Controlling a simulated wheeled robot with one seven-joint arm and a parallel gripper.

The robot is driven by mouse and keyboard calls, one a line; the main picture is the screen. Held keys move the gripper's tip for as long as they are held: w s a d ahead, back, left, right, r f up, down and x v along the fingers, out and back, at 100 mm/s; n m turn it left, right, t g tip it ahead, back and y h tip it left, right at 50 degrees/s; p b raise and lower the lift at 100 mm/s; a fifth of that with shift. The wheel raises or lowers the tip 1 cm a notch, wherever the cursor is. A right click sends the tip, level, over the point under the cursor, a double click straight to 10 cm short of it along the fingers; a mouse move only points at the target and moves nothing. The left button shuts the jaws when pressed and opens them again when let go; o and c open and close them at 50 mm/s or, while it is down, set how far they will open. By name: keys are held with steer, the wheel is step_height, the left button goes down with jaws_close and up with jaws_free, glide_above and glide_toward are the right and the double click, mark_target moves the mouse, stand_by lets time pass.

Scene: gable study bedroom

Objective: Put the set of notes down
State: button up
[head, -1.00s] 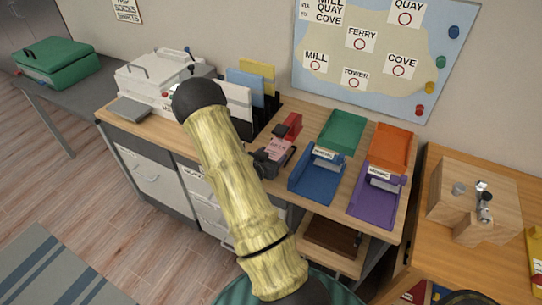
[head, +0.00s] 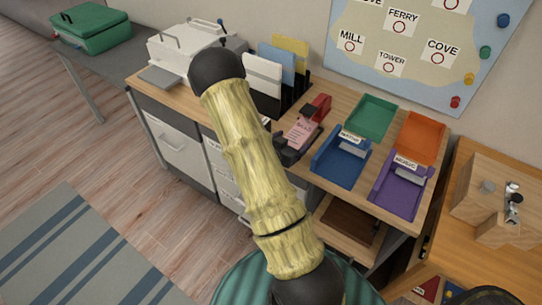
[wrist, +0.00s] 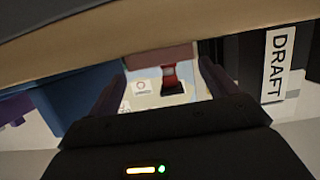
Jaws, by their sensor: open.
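The set of notes (head: 301,133) is a small pink sheet with dark lettering, on the wooden desk between the red stapler and the blue tray. My gripper (head: 293,150) shows as a dark shape right at the notes' near side, partly merged with other dark parts. In the wrist view my gripper (wrist: 162,72) is open, its two fingers apart. A strip of the pink notes (wrist: 160,54) shows between and beyond the fingertips, with the red stapler (wrist: 169,75) behind it. I cannot tell whether a finger touches the notes.
A blue tray (head: 335,168) and a purple tray (head: 397,198) stand right of the notes, with green (head: 372,117) and orange (head: 421,136) trays behind. A black file holder (head: 265,105) and a white printer (head: 183,45) stand left. My arm covers the desk's front edge.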

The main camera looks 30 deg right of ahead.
steer(key=v, duration=1.2)
steer(key=shift+a+r, duration=0.2)
steer(key=shift+a, duration=0.15)
steer(key=w+a+r+n+t+y, duration=0.1)
steer(key=w+a+n+y, duration=0.15)
steer(key=a+y, duration=0.3)
steer(key=w+a+n+y, duration=0.1)
steer(key=a+n+y, duration=0.2)
steer(key=a+y, duration=0.25)
steer(key=s+a+r+n+g+y, duration=0.2)
steer(key=s+a+r+n+g, duration=0.1)
steer(key=s+r+n, duration=0.3)
steer(key=s+a+n, duration=0.1)
steer(key=s+n, duration=0.1)
steer(key=s, duration=0.2)
steer(key=shift+r+g+y, duration=0.3)
steer(key=shift+r+g, duration=0.05)
steer(key=shift+g, duration=0.05)
